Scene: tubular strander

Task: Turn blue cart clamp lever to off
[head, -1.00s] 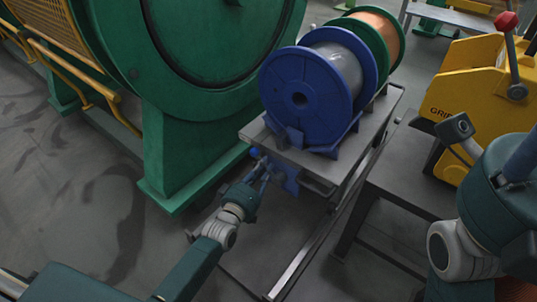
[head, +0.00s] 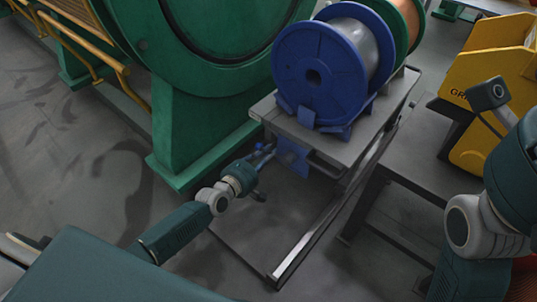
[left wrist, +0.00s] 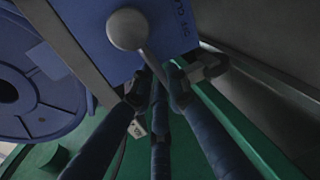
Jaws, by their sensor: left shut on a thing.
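The blue clamp plate (head: 293,160) is on the near end of the cart (head: 345,150). The grey clamp lever (left wrist: 152,62) slopes from this hub down to the right. My left gripper (head: 265,155) is at the plate's left side in the head view. In the left wrist view its dark fingers (left wrist: 160,95) close around the lever's lower end, which they mostly hide. My right arm shows at the right, but its fingertips do not.
A blue spool (head: 315,75) stands on the cart above the plate. A green machine frame (head: 200,130) is close on the left of my left gripper. A yellow machine (head: 485,95) and a grey table (head: 400,150) stand at the right.

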